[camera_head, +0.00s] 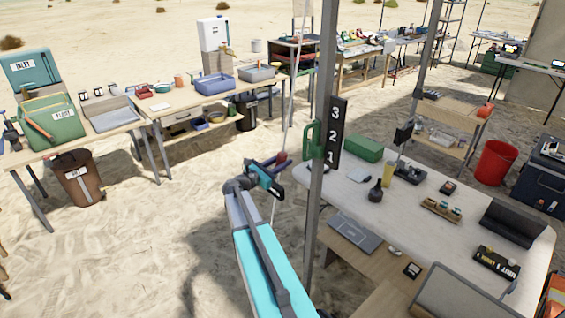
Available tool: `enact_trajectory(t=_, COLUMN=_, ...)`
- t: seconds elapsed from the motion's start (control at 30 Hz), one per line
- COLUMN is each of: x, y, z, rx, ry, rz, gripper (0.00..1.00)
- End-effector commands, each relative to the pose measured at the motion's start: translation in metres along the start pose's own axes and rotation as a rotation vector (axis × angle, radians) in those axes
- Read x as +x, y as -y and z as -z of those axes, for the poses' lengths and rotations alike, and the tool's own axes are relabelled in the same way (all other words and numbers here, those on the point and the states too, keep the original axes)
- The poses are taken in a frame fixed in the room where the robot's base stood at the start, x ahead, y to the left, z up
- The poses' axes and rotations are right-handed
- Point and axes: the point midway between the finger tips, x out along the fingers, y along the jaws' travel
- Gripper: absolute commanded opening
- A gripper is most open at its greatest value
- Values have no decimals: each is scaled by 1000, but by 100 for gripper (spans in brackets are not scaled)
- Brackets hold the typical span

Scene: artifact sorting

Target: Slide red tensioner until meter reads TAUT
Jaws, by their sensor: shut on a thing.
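My gripper (274,164) is at the end of my teal and grey arm, near the middle of the view, just left of a grey metal post. It is shut on the red tensioner (282,157), a small dark red piece on a pale line (290,100). The line runs from the top of the view down past my gripper. The fingers partly hide the tensioner. No meter with the word TAUT can be made out from here.
The grey post (321,110) stands close right of my gripper, bearing a black 3-2-1 board (336,133) and a green fitting (313,140). A white table (455,232) with small items is at right. Workbenches line the back left. Open sand lies left of my arm.

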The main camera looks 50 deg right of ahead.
Motion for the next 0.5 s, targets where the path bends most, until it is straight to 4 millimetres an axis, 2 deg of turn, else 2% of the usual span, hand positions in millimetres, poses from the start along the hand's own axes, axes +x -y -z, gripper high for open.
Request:
enact_trajectory(t=0.23, x=0, y=0, z=-25, rx=0, ry=3, rz=-1, gripper=0)
enact_trajectory(t=0.5, x=0, y=0, z=-27, rx=-1, ry=4, rz=0, gripper=0)
